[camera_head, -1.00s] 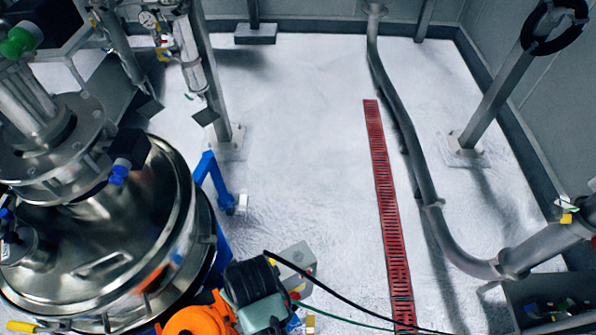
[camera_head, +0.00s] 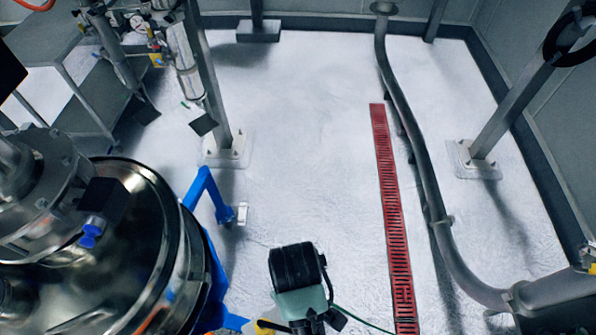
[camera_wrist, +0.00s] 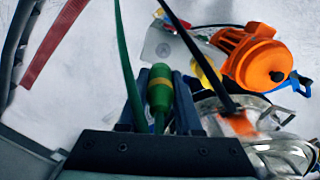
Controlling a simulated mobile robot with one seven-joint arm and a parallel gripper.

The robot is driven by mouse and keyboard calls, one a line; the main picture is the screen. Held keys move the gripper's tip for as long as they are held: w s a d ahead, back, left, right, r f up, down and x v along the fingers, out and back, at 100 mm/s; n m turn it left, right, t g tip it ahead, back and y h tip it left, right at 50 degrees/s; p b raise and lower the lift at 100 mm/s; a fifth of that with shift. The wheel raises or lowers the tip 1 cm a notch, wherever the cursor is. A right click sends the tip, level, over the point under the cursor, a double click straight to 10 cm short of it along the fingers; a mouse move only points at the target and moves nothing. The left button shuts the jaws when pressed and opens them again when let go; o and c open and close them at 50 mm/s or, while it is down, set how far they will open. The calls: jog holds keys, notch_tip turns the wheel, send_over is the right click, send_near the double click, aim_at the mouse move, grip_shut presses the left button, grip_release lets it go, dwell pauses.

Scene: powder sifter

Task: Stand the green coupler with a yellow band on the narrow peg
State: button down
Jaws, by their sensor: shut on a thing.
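My gripper (camera_wrist: 160,108) is shut on the green coupler (camera_wrist: 160,93), which has a yellow band around its upper part. The coupler stands lengthwise between the dark fingers, its lower end partly hidden by the gripper body. In the head view, a black and teal part of my arm shows at the lower middle; the fingers and the coupler cannot be made out there. I cannot make out the narrow peg in either current view.
A large steel vessel (camera_head: 120,250) with a blue frame (camera_head: 208,190) fills the lower left. An orange motor (camera_wrist: 255,58) and a grey plate (camera_wrist: 163,46) show in the wrist view. A red floor drain (camera_head: 392,210) and grey pipe (camera_head: 410,140) run at right. Floor between is clear.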

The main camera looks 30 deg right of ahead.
jog(key=shift+s+a+f, duration=0.25)
jog(key=shift+s+f, duration=0.05)
jog(key=shift+f, duration=0.65)
notch_tip(320, 180, down, 2)
jog(key=shift+w+f, duration=0.1)
jog(key=shift+f, duration=1.35)
jog(key=shift+f+b, duration=0.55)
jog(key=shift+f, duration=0.3)
jog(key=c, duration=0.5)
grip_release()
jog(key=shift+r, duration=0.1)
